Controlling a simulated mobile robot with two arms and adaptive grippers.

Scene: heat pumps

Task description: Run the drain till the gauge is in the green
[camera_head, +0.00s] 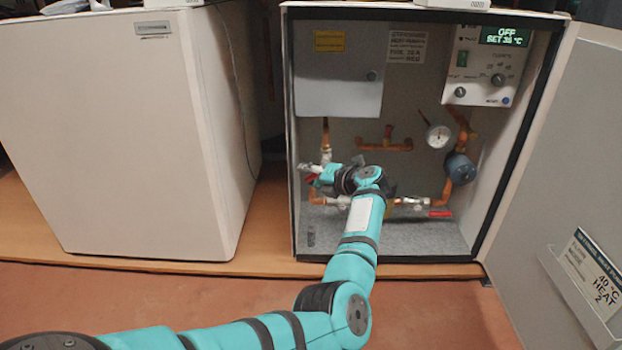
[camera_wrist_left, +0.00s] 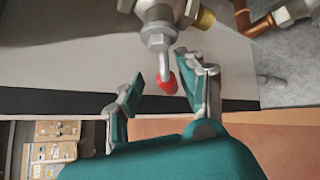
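The round white gauge (camera_head: 438,135) is on the back wall of the open cabinet; its needle and colour bands are too small to read. A metal valve (camera_wrist_left: 160,28) with a lever ending in a red tip (camera_wrist_left: 168,82) shows in the left wrist view. In the head view a red handle (camera_head: 311,178) shows at the cabinet's left side, partly hidden by my gripper. My left gripper (camera_head: 318,169) is inside the cabinet at this valve. Its fingers (camera_wrist_left: 162,75) are open, one on each side of the red tip, with a visible gap. My right gripper is out of view.
Another red handle (camera_head: 440,214) sits on the lower right pipe. A control panel (camera_head: 488,65) reads OFF. A blue pump (camera_head: 460,168) and a grey box (camera_head: 338,85) are inside. The cabinet door (camera_head: 560,170) stands open at right; a white unit (camera_head: 140,140) stands left.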

